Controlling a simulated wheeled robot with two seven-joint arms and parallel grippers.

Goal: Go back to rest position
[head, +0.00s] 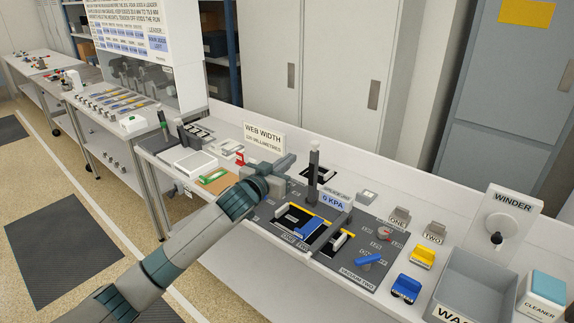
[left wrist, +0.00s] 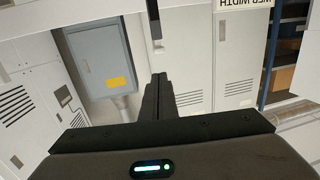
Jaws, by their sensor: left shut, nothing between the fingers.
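My left gripper (head: 284,163) reaches in from the lower left in the head view and hangs above the bench, near the web width sign (head: 264,137). Its fingers are shut together with nothing between them. In the left wrist view the closed fingers (left wrist: 158,97) point toward the cabinets, and part of the upside-down sign shows at the top right. My right gripper is not in either view.
Below and right of my arm, a dark panel (head: 376,262) carries blue handles and a 0 kPa display (head: 333,201). A grey post (head: 313,170) stands close to my gripper. Farther right are a waste bin (head: 478,283), a winder (head: 505,222) and a cleaner box (head: 541,300).

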